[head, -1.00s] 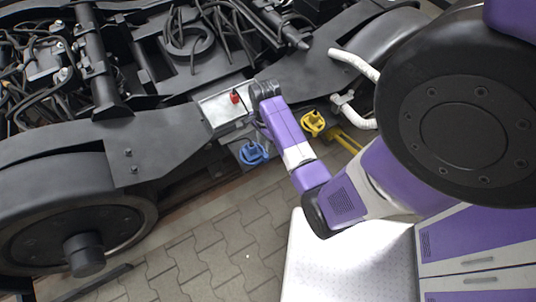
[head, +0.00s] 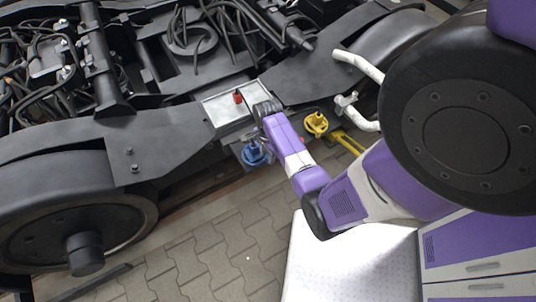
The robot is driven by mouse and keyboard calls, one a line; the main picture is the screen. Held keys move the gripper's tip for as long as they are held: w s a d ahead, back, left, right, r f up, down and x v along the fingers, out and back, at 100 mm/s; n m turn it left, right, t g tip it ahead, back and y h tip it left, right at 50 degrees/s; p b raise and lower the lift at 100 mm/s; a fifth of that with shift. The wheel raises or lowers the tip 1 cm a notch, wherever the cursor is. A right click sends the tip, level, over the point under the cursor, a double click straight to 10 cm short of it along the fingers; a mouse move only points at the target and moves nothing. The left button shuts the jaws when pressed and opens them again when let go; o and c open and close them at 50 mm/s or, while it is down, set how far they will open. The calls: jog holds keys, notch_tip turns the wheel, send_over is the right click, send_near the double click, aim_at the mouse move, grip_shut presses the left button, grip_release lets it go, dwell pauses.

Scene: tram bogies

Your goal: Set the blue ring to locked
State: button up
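The blue ring (head: 252,156) sits low on the side of the bogie frame, below a grey metal box. A small blue upright part rises from its middle. Its lock position cannot be read at this size. My gripper (head: 265,108) is just above and to the right of the ring, beside the grey box, at the end of my purple and white arm. The gripper's fingers are small and dark, and I cannot see whether they are open or shut. My arm passes close along the right side of the blue ring.
A yellow ring (head: 316,123) with a yellow bar sits to the right of my arm. The grey box (head: 226,113) carries a red knob (head: 239,97). White bent pipes (head: 357,64) stand at the right. A large wheel (head: 75,235) is at the left. Paving in front is clear.

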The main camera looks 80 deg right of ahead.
grip_shut()
dwell(1.3)
